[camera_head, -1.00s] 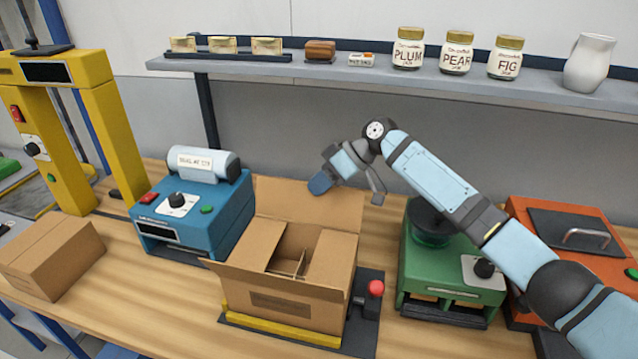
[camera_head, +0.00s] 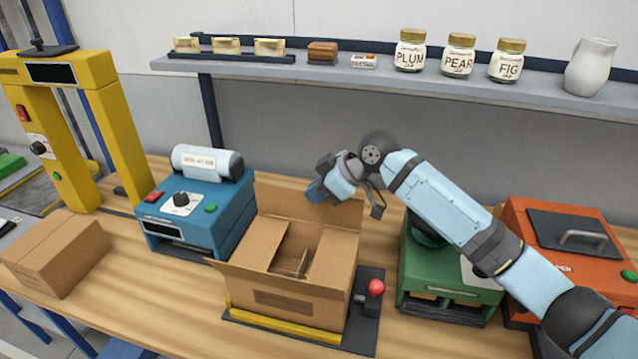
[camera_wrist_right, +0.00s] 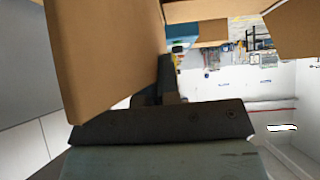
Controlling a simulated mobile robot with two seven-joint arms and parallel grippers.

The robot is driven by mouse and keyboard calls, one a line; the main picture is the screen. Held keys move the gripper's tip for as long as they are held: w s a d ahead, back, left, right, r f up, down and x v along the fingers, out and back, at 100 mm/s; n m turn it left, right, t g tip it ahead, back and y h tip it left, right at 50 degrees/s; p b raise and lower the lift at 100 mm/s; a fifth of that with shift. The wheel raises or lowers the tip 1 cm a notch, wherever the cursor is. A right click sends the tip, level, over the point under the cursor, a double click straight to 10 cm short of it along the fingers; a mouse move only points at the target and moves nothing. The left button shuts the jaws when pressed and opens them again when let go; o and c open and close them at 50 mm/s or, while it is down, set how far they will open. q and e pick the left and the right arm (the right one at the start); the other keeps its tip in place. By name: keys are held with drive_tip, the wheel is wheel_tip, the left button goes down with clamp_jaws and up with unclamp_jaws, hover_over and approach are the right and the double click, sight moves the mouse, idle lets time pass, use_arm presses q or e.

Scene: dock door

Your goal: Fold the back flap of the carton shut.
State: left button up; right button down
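The open brown carton (camera_head: 290,308) stands on the workbench. Its back flap (camera_head: 285,207) stands up at the rear, tilted a little backward. The left flap (camera_head: 262,245) and right flap (camera_head: 330,260) lie folded inward with a gap between them, showing part of the inside. My left gripper is out of view.
A blue machine (camera_head: 195,210) stands left of the carton and a green machine (camera_head: 445,285) right. A red-knobbed lever (camera_head: 376,287) is close by the carton's right side. A shelf (camera_head: 450,85) with jars runs behind. A closed box (camera_head: 55,250) lies at left.

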use_arm(q)
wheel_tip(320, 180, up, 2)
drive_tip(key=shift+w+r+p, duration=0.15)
drive_tip(key=shift+p, duration=0.55)
use_arm(e)
drive_tip(key=shift+s+a+f+t, duration=0.1)
drive_tip(key=shift+s+t, duration=0.05)
drive_tip(key=shift+s, duration=0.3)
drive_tip(key=shift+s+a+f+t, duration=0.1)
drive_tip(key=shift+s+t, duration=0.05)
drive_tip(key=shift+s, duration=0.25)
drive_tip(key=shift+s+f, duration=0.1)
drive_tip(key=c, duration=1.3)
unclamp_jaws()
drive_tip(key=shift+c, duration=0.2)
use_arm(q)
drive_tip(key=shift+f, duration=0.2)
